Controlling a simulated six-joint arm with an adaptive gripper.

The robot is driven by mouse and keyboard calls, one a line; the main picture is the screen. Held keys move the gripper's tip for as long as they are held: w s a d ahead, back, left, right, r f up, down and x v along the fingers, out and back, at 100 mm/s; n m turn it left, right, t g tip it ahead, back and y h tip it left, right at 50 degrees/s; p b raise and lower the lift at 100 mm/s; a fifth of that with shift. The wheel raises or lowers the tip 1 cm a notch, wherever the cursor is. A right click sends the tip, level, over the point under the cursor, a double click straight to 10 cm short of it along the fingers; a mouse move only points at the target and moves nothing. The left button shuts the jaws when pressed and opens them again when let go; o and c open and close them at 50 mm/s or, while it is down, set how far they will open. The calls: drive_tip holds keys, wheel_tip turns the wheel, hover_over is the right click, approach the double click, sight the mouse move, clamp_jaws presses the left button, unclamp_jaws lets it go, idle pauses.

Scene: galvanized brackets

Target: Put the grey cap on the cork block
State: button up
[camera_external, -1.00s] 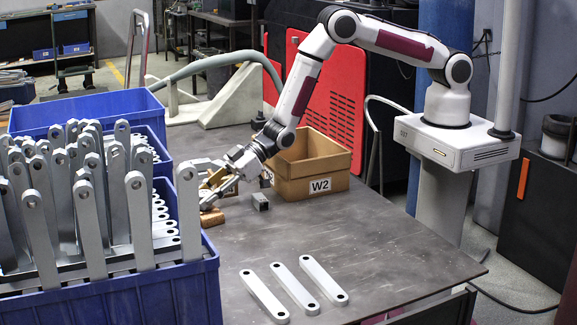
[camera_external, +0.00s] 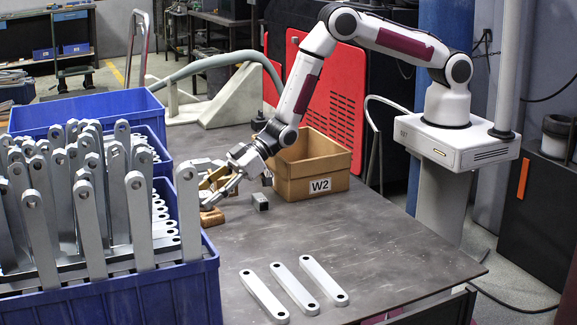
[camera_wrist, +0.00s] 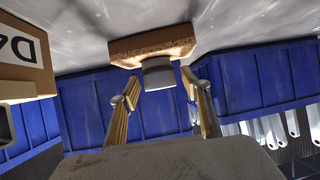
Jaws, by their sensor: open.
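The cork block (camera_external: 212,217) lies on the table beside the blue bin, and it also shows in the wrist view (camera_wrist: 150,46). The grey cap (camera_wrist: 158,76) sits against the block's face towards my gripper in the wrist view, seemingly resting on it. In the external view my gripper hides the cap. My gripper (camera_wrist: 159,87) is open, with one finger to each side of the cap and a gap to both. In the external view my gripper (camera_external: 206,190) is just above the block.
A small dark grey block (camera_external: 260,201) stands right of the cork block, near the cardboard W2 box (camera_external: 320,188). A blue bin (camera_external: 120,298) full of metal brackets is close on the left. Several brackets, including one (camera_external: 295,285), lie on the front table.

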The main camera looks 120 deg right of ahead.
sight(208, 192)
drive_tip(key=shift+v, duration=2)
wheel_tip(208, 192, up, 7)
drive_tip(key=shift+r, duration=0.1)
drive_tip(key=s+r+m+g+h, duration=0.1)
drive_tip(key=s+r+g, duration=0.1)
drive_tip(key=s+r, duration=0.8)
drive_tip(key=s+r+g+h, duration=0.1)
drive_tip(key=s+r, duration=0.7)
drive_tip(key=r, duration=0.4)
drive_tip(key=s+a+r+g, duration=0.1)
drive_tip(key=s+a, duration=0.1)
drive_tip(key=s, duration=1.4)
drive_tip(key=s+a+r+g, duration=0.2)
drive_tip(key=s+a, duration=0.1)
drive_tip(key=s, duration=1.3)
drive_tip(key=shift+a+r+g+y, duration=0.2)
drive_tip(key=shift+a+g+y, duration=0.05)
drive_tip(key=shift+g+y, duration=0.05)
